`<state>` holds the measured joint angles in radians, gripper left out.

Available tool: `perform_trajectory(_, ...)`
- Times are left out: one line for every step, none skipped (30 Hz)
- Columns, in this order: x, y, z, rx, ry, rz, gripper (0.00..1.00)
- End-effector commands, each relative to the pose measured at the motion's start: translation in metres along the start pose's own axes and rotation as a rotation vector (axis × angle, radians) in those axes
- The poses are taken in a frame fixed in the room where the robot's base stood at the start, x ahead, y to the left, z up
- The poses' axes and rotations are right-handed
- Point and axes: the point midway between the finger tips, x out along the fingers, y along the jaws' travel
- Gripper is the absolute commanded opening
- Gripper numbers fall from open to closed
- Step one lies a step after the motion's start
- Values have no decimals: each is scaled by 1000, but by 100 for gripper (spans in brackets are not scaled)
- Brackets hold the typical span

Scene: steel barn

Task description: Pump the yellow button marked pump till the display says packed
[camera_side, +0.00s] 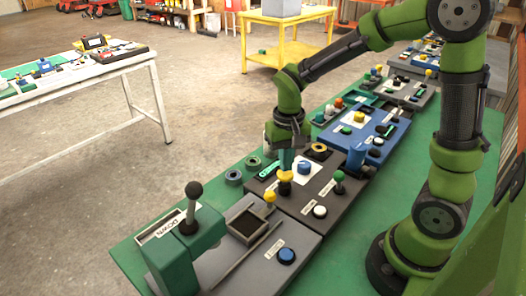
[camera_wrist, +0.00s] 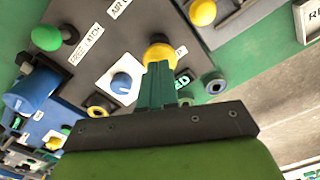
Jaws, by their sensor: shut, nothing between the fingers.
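The yellow button (camera_side: 285,177) stands on the dark grey panel (camera_side: 300,207), directly under my gripper (camera_side: 286,168). In the wrist view, the yellow button (camera_wrist: 160,52) shows just past my shut, empty fingertips (camera_wrist: 158,66). The fingertips look to be on or very near its top; I cannot tell if it is pressed down. A small display (camera_wrist: 183,79) with green letters is beside the fingers. Its end reads "ED"; my fingers hide the rest. The display in the side view (camera_side: 269,170) is too small to read. The button's label is mostly hidden.
A green-knobbed lever (camera_side: 339,177), a white button (camera_side: 320,211) and a blue knob on a white plate (camera_wrist: 121,82) share the panel. A yellow ball knob (camera_side: 270,197) and a black-knobbed lever (camera_side: 193,189) stand nearby. A blue panel (camera_side: 362,133) lies behind.

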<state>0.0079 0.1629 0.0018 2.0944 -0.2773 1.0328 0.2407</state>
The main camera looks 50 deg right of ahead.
Motion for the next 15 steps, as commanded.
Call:
perform_trajectory(1,0,0,0,-1,0,0)
perform_trajectory(2,0,0,0,-1,0,0)
perform_trajectory(3,0,0,1,-1,0,0)
perform_trajectory(3,0,0,1,-1,0,0)
perform_trajectory(4,0,0,1,-2,0,0)
perform_trajectory(5,0,0,1,-2,0,0)
perform_trajectory(5,0,0,1,-2,0,0)
perform_trajectory(6,0,0,1,-2,0,0)
perform_trajectory(7,0,0,1,-1,0,0)
perform_trajectory(7,0,0,1,-1,0,0)
perform_trajectory(8,0,0,1,-1,0,0)
perform_trajectory(9,0,0,1,-1,0,0)
perform_trajectory(10,0,0,1,-1,0,0)
perform_trajectory(10,0,0,1,-1,0,0)
perform_trajectory(11,0,0,1,-2,1,0)
